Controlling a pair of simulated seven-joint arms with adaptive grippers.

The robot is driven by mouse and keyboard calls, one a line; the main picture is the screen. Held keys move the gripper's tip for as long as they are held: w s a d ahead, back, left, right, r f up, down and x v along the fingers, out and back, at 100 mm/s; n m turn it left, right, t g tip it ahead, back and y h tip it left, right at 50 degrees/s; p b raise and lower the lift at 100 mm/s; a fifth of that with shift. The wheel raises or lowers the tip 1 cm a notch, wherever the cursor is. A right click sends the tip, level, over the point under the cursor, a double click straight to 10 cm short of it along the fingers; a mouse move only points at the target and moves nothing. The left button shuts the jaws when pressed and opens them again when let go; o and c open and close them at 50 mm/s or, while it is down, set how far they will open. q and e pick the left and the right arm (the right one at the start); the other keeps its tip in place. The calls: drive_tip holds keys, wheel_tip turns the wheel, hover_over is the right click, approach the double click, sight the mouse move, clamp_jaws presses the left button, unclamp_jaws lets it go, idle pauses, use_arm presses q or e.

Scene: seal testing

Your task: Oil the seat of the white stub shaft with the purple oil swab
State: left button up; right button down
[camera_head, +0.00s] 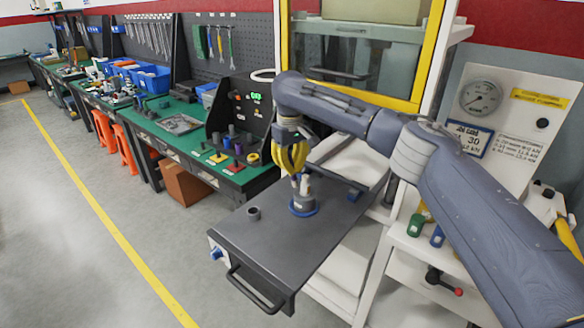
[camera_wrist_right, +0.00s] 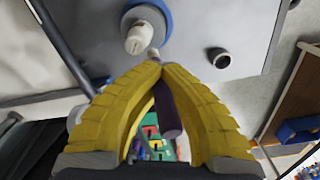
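The white stub shaft (camera_head: 306,186) stands upright in a grey holder with a blue base ring (camera_head: 303,211) on the dark grey tabletop. It also shows in the right wrist view (camera_wrist_right: 138,40), just beyond the fingertips. My right gripper (camera_head: 294,172) is above and beside the shaft, pointing down. Its yellow fingers (camera_wrist_right: 158,64) are closed together on the purple oil swab (camera_wrist_right: 167,112), whose handle shows between them. The swab's small tip sticks out past the fingertips close to the shaft. I cannot tell whether it touches. My left gripper is not in view.
A small dark grey open cup (camera_head: 253,213) stands left of the holder; the wrist view shows it too (camera_wrist_right: 221,60). The dark tabletop (camera_head: 265,245) is clear in front. Green (camera_head: 416,225) and blue (camera_head: 438,236) cylinders sit on a white shelf at right. A yellow-framed cabinet stands behind.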

drive_tip(key=shift+d+f, duration=0.1)
drive_tip(key=shift+f, duration=0.05)
drive_tip(key=shift+s+d+f, duration=0.15)
drive_tip(key=shift+d+f, duration=0.05)
drive_tip(key=shift+f, duration=0.1)
idle(0.4)
drive_tip(key=shift+s, duration=0.1)
drive_tip(key=shift+s+a, duration=0.1)
drive_tip(key=shift+s, duration=0.35)
drive_tip(key=shift+s, duration=0.1)
drive_tip(key=shift+s, duration=0.35)
drive_tip(key=shift+s+d, duration=0.1)
drive_tip(key=shift+d, duration=0.2)
idle(0.4)
